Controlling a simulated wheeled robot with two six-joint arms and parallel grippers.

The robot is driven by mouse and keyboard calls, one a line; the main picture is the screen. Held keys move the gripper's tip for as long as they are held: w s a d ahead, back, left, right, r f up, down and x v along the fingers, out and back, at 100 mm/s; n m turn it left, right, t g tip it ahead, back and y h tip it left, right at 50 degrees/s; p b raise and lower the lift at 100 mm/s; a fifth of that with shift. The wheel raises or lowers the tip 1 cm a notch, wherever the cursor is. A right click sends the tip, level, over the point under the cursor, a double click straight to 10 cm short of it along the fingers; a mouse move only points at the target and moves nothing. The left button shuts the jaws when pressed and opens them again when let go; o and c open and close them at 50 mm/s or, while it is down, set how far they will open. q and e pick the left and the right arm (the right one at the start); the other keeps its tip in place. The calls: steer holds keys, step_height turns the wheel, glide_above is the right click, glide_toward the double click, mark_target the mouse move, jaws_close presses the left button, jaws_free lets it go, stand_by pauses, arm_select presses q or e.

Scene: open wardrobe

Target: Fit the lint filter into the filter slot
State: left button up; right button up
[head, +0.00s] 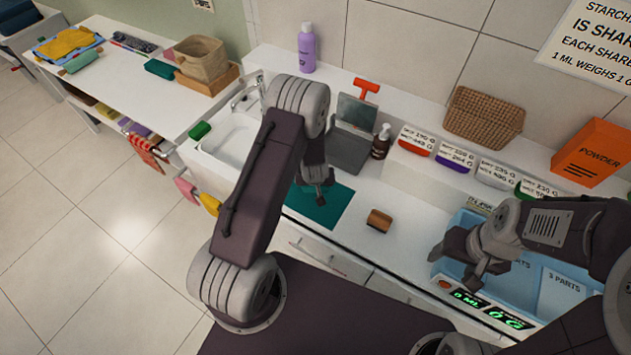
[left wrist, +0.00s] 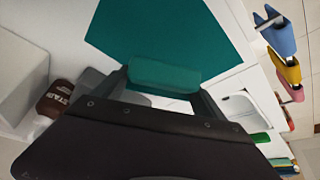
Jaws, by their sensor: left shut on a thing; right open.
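My left gripper (head: 320,199) is low over the teal mat (head: 328,210) in front of the grey box. In the left wrist view its fingers (left wrist: 165,76) are shut on a teal block (left wrist: 160,72), with the mat (left wrist: 165,30) beyond it. I cannot tell whether this block is the lint filter or whether it touches the mat. In the head view my arm hides it. The grey box (head: 350,150) has a dark raised panel and an orange-red T-shaped piece (head: 367,88) behind it. No filter slot is clearly recognisable. My right gripper (head: 468,274) is open and empty over the blue tray.
The sink (head: 232,138) lies left of the mat. A brown bottle (head: 381,143) stands right of the grey box, and a brown wooden block (head: 379,220) lies in front. The blue tray (head: 568,283) fills the right. Bare white counter lies around the wooden block.

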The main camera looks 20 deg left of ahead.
mark_target(315, 195)
arm_select(q)
step_height(315, 195, down, 4)
steer(key=b, duration=0.3)
steer(key=shift+d, duration=0.1)
steer(key=shift+d+f+b, duration=0.15)
steer(key=shift+f+b, duration=0.2)
steer(key=shift+b, duration=0.15)
steer(key=shift+f, duration=0.1)
steer(key=shift+a, duration=0.2)
steer(key=o, duration=1.3)
steer(key=shift+o, duration=0.8)
steer(key=shift+d, duration=0.1)
